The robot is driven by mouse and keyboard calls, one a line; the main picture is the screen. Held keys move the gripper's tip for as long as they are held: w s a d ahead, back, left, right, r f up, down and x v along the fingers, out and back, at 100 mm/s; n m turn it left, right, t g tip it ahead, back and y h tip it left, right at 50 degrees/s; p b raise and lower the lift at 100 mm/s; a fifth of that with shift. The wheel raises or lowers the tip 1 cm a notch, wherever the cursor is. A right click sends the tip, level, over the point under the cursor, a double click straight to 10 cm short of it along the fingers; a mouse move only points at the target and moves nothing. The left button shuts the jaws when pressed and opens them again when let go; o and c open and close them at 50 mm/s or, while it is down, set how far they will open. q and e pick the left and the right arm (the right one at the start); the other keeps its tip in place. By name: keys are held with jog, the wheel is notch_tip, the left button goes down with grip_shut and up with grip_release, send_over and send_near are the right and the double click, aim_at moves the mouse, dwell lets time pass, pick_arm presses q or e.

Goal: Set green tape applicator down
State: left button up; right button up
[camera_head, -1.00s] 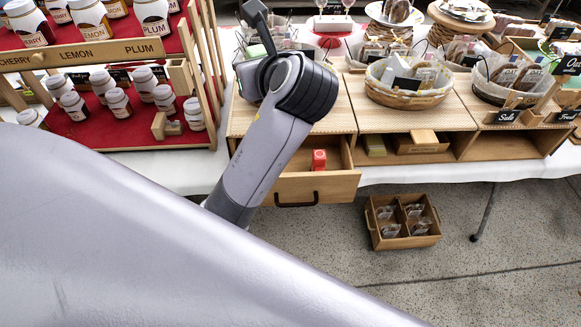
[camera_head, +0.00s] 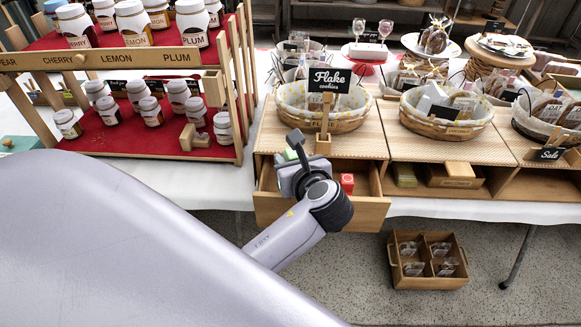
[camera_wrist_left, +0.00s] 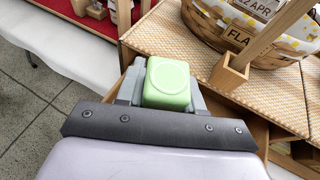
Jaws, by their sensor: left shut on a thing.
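My left gripper (camera_head: 293,170) is shut on the green tape applicator (camera_wrist_left: 167,84), which sits between its fingers in the left wrist view. In the head view only a small green part of it (camera_head: 290,155) shows behind the gripper. The gripper is over the left part of the open wooden drawer (camera_head: 371,213). A red block-like item (camera_head: 346,183) sits in the drawer just right of the gripper. I cannot tell whether the applicator touches the drawer floor. My right gripper is not in view.
The "Flake" sign (camera_head: 331,80) and a cookie basket (camera_head: 350,118) stand on the wooden top behind the drawer. A jar rack (camera_head: 150,150) stands to the left. A wooden crate (camera_head: 428,283) with small packets is on the floor.

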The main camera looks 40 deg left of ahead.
pick_arm(q)
jog(key=shift+f, duration=0.85)
jog(key=shift+f, duration=0.3)
